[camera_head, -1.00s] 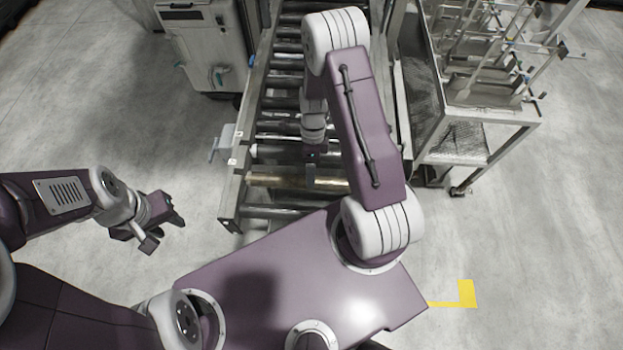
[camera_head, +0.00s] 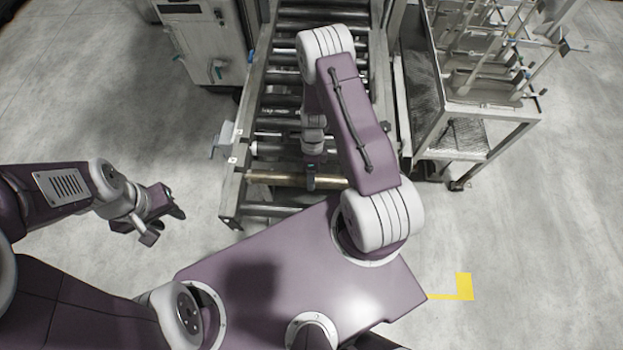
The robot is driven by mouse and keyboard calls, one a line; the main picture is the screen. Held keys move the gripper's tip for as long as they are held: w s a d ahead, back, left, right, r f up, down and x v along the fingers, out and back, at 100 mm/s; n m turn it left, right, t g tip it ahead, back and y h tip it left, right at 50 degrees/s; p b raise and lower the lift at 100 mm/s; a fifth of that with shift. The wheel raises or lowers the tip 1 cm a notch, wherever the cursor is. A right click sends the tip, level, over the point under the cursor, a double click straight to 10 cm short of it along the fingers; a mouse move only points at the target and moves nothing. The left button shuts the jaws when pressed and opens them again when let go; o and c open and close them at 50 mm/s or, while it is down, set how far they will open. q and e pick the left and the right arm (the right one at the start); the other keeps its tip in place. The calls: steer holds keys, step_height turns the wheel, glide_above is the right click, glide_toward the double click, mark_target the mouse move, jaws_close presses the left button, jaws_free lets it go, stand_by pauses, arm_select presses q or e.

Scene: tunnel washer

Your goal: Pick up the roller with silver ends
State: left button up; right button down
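A dull brass-coloured roller (camera_head: 274,178) lies across the near part of the roller conveyor (camera_head: 233,190). I cannot make out clearly whether its ends are silver. A grey roller with a pale left end (camera_head: 270,149) lies just beyond it. My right gripper (camera_head: 311,183) points down over the middle of the brass-coloured roller and hides part of it. Its fingers are too small and dark to tell whether they are open or touching the roller. My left gripper (camera_head: 166,221) is open and empty, above the floor left of the conveyor.
A grey cabinet (camera_head: 205,45) stands left of the conveyor. A metal cart (camera_head: 505,125) with racks stands to its right. A yellow floor mark (camera_head: 464,286) lies at lower right. The floor at left is clear.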

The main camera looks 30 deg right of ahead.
steer(key=shift+r, duration=0.1)
steer(key=shift+w+r, duration=0.15)
steer(key=shift+r, duration=0.35)
step_height(320, 180, up, 11)
steer(key=b, duration=0.2)
steer(key=w+a+b, duration=0.2)
steer(key=w+a, duration=0.2)
steer(key=a, duration=0.3)
steer(key=w+a+b, duration=0.2)
steer(key=w+a, duration=0.3)
steer(key=a, duration=0.3)
steer(key=shift+w+a, duration=0.15)
steer(key=shift+a, duration=0.05)
steer(key=shift+f, duration=0.1)
stand_by(0.4)
